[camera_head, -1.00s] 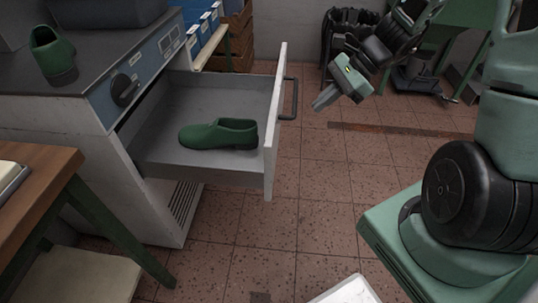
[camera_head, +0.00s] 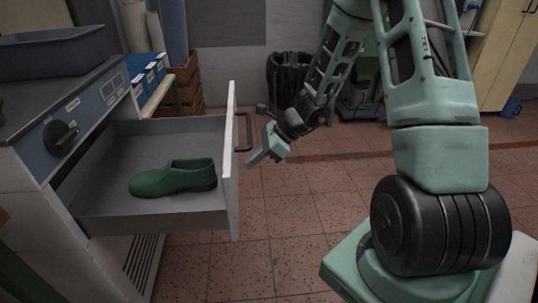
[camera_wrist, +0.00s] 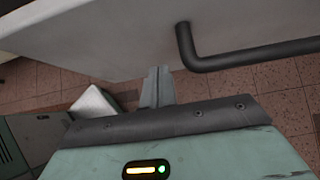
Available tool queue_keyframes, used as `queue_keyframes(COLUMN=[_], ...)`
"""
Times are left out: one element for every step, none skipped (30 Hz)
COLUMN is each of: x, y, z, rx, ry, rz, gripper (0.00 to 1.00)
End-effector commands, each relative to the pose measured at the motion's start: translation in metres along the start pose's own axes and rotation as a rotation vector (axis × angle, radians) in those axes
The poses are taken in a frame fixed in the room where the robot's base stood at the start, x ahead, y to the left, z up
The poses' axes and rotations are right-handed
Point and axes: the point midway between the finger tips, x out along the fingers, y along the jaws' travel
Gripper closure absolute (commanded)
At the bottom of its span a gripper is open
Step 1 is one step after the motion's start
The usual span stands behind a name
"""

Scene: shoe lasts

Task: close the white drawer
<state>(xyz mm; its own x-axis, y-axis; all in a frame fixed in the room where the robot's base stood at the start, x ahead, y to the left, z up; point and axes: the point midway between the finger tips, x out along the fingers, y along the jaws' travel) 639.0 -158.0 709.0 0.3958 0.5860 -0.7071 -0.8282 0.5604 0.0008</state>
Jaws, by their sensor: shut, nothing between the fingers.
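The white drawer (camera_head: 231,172) is pulled far out of the white cabinet. Its front panel faces right and carries a dark bar handle (camera_head: 245,132). A green shoe (camera_head: 174,178) lies inside on the drawer floor. My gripper (camera_head: 254,161) is shut and empty, just right of the drawer front and slightly below the handle. In the wrist view the fingertips (camera_wrist: 158,72) point at the white panel, beside the handle (camera_wrist: 230,59). I cannot tell whether they touch the panel.
The cabinet's blue control panel with a black knob (camera_head: 61,137) is above the drawer at left. A grey bin (camera_head: 52,50) stands on its top. Blue boxes (camera_head: 147,72) and brown crates (camera_head: 186,88) are behind. A dark bin (camera_head: 289,78) stands at the back wall. Tiled floor right of the drawer is open.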

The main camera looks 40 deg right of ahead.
Motion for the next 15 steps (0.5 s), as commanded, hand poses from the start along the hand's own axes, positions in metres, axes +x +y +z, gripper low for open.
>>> queue_keyframes(x=[0.005,0.007,0.01,0.011,0.013,0.014,0.015,0.015,0.016,0.016,0.016,0.016,0.016,0.016,0.016], y=[0.001,0.0,0.0,0.0,0.0,0.0,0.0,0.0,0.0,0.0,0.0,0.0,0.0,0.0,0.0], z=[0.005,0.008,0.01,0.012,0.013,0.015,0.016,0.016,0.017,0.017,0.017,0.017,0.017,0.017,0.017], rx=[-0.004,-0.003,-0.003,-0.002,-0.002,-0.002,-0.002,-0.002,-0.002,-0.001,-0.001,-0.001,-0.001,-0.001,-0.001], ry=[0.0,0.0,-0.001,-0.001,0.0,0.0,0.001,0.001,0.001,0.001,0.001,0.001,0.001,0.001,0.001], rz=[0.002,0.001,0.001,0.0,0.0,0.0,0.0,0.0,0.0,0.0,0.0,0.0,0.0,0.0,0.0], gripper=[1.0,1.0,1.0,1.0,1.0,1.0,1.0,1.0,1.0,1.0,1.0,1.0,1.0,1.0,1.0])
